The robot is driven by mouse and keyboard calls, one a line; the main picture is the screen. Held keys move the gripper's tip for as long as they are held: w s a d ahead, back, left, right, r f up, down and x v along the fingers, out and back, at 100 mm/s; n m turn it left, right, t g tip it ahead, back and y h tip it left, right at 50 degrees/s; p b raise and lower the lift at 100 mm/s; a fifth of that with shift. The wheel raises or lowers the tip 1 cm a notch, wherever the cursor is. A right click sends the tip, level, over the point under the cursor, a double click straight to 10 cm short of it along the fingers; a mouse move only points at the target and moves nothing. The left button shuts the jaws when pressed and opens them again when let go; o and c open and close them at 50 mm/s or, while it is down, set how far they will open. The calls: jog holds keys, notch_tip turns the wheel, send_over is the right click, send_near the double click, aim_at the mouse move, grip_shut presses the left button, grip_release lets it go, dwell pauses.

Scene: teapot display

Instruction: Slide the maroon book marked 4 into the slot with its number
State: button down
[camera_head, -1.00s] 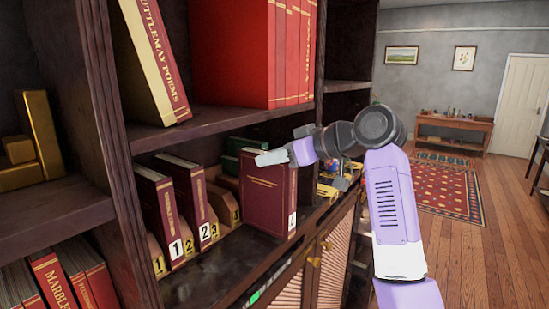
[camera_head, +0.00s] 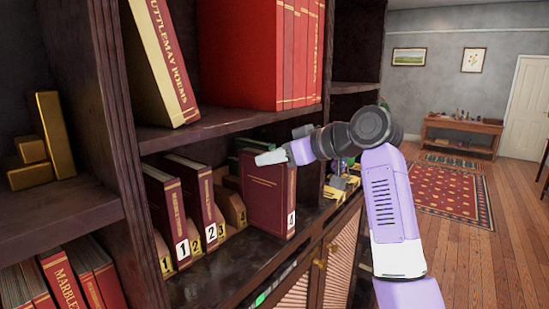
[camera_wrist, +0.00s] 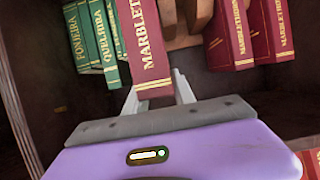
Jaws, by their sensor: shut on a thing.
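The maroon book marked 4 (camera_head: 267,200) is upright, its white 4 label low on the spine. My gripper (camera_head: 272,157) is shut on it near the top. In the wrist view, the book's spine (camera_wrist: 140,42) stands between my gripper's fingers (camera_wrist: 157,95). The wooden rack (camera_head: 232,207) with yellow numbers stands just left of the book; its dividers rise between the slots. Maroon books marked 1 (camera_head: 168,212) and 2 (camera_head: 195,195) stand in it. The yellow 4 is on the divider nearest the held book. I cannot tell whether the held book touches the shelf.
Green books (camera_wrist: 93,40) stand behind the held book. A dark upright (camera_head: 125,150) bounds the compartment on the left, and a shelf with large red books (camera_head: 240,55) is above. The shelf board in front of the rack (camera_head: 215,270) is mostly clear.

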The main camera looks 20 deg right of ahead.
jog(key=w+a, duration=0.6)
jog(key=w, duration=0.2)
jog(key=shift+w+a+r, duration=0.2)
jog(key=shift+w, duration=0.2)
dwell(4.0)
jog(key=c, duration=1)
grip_release()
